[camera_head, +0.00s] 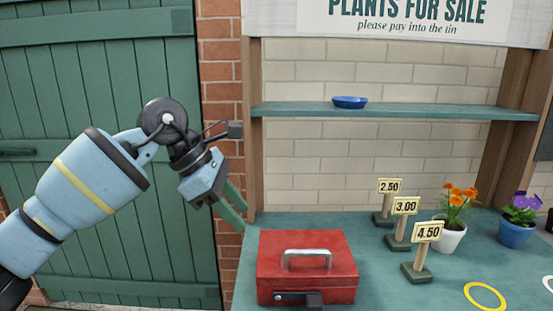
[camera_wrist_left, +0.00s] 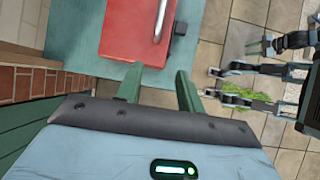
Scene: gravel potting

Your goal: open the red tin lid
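The red tin (camera_head: 306,262) stands on the teal counter, its lid shut, with a silver handle (camera_head: 306,253) on top and a dark latch (camera_head: 298,298) at the front. The tin also shows at the top of the left wrist view (camera_wrist_left: 128,28), partly cut off. My left gripper (camera_head: 241,216) is in the air just left of and above the tin, its green fingers apart and empty. In the left wrist view the two fingers (camera_wrist_left: 157,82) point towards the counter edge and the tin. My right gripper (camera_wrist_left: 263,47) seems to show small at the upper right of that view; its opening is unclear.
Price signs (camera_head: 405,206) stand right of the tin, with an orange-flowered pot (camera_head: 450,238) and a purple-flowered pot (camera_head: 515,234) beyond. A yellow ring (camera_head: 485,297) marks the counter (camera_head: 390,292). A blue saucer (camera_head: 350,102) sits on the shelf (camera_head: 420,112) above.

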